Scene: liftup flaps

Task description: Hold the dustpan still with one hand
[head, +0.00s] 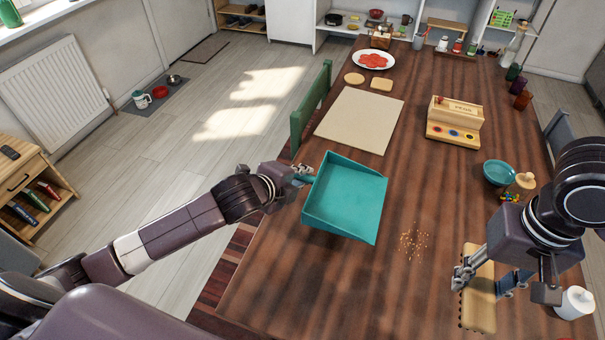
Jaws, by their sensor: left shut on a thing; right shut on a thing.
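The teal dustpan (348,196) is over the left part of the wooden table, left of a small scatter of crumbs (413,241). My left gripper (304,176) is shut on the dustpan's handle at its left side; the gripper hides most of the handle. I cannot tell whether the pan touches the table all along its edge. My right gripper (466,276) is shut on a light wooden brush (479,296) with dark bristles along its left side. The brush is right of and nearer than the crumbs, apart from them and from the dustpan.
A beige mat (361,119) lies beyond the dustpan, and a green chair (311,105) stands at the table's left edge. The table between pan and brush is clear except for crumbs.

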